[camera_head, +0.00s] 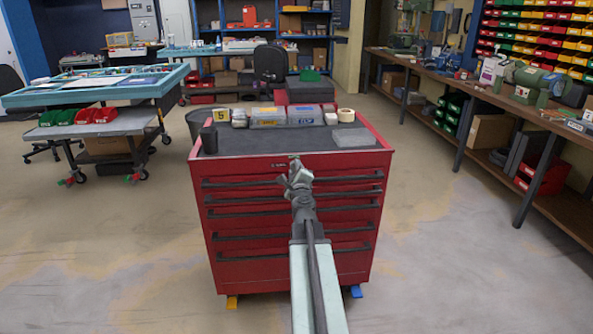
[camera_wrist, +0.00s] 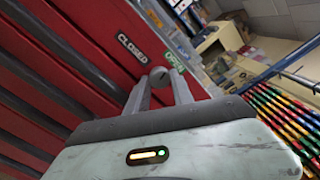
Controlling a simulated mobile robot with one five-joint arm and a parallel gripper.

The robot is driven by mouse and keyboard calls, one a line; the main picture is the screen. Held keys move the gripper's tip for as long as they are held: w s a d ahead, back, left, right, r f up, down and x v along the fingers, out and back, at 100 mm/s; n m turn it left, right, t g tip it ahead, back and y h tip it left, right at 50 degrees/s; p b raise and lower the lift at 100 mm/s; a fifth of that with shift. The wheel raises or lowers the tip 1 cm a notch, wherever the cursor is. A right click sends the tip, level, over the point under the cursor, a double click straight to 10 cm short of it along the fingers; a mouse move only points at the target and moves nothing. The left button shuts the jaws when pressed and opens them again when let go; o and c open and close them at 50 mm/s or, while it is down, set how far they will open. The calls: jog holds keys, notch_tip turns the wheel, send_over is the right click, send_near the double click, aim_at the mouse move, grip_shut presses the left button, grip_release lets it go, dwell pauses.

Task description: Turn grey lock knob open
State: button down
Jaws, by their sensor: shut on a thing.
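The grey lock knob (camera_wrist: 159,76) is a small round piece on the red front of the tool cabinet (camera_head: 232,167). My gripper (camera_wrist: 161,88) is shut on the knob, with one finger on either side of it. A CLOSED label (camera_wrist: 132,48) and a green OPEN label (camera_wrist: 174,61) sit above the knob in the wrist view. Which label the knob points to cannot be told. In the head view my gripper (camera_head: 294,164) is at the cabinet's upper front edge and hides the knob.
Several drawers with dark handles (camera_head: 240,235) run down the cabinet front. On its top stand a black cup (camera_head: 208,139), clear boxes (camera_head: 270,117), a tape roll (camera_head: 346,114) and a grey block (camera_head: 354,138). A workbench (camera_head: 490,100) is at right.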

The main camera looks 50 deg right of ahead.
jog(key=shift+w+m, duration=0.1)
jog(key=shift+m, duration=1.5)
jog(key=c, duration=1.4)
grip_release()
